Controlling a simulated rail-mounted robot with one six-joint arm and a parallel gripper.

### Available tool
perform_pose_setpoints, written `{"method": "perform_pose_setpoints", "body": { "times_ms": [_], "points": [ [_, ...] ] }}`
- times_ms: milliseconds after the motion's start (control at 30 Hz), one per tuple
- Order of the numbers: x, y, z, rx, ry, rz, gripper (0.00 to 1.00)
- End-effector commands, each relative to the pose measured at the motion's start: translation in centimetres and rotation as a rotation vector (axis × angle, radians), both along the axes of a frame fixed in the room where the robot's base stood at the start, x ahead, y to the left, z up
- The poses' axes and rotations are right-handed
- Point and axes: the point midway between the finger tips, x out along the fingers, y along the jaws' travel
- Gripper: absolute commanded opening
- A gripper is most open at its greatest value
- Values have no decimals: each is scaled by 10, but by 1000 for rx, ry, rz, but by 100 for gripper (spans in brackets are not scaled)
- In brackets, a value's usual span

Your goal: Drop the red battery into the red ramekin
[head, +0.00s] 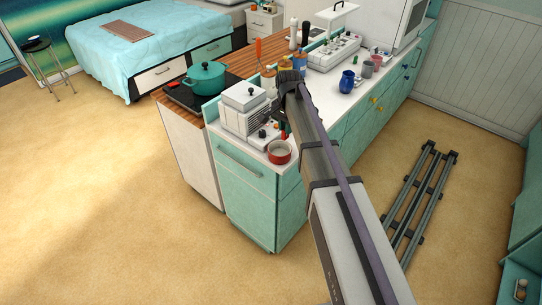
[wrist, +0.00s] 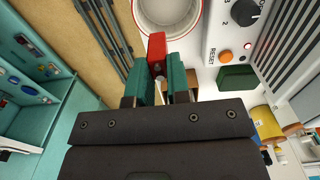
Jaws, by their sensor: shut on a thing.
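The red battery (wrist: 157,48) is held between the teal fingers of my gripper (wrist: 160,77), standing out past the fingertips in the wrist view. The red ramekin (head: 279,157) sits on the near corner of the white counter in the head view. It also shows at the top of the wrist view, with a pale, empty-looking inside (wrist: 168,12). The battery's tip appears just beside or overlapping the ramekin's near rim in that view; its height above it I cannot tell. In the head view my arm hides most of the gripper and the battery.
A white appliance (head: 243,108) with a dial (wrist: 245,12) and an orange reset button (wrist: 225,57) stands close beside the ramekin. A dark green block (wrist: 237,78) lies near it. A teal pot (head: 206,76) is on the hob. A blue jug (head: 346,81) stands further along the counter.

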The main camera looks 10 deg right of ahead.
Motion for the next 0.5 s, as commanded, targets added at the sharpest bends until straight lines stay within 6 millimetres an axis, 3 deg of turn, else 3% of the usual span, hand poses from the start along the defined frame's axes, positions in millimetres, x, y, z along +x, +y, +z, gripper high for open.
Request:
{"method": "perform_pose_setpoints", "body": {
  "times_ms": [300,500],
  "points": [
    [0,0,-47,0,0,1,0],
    [0,0,-61,0,0,1,0]
  ]
}}
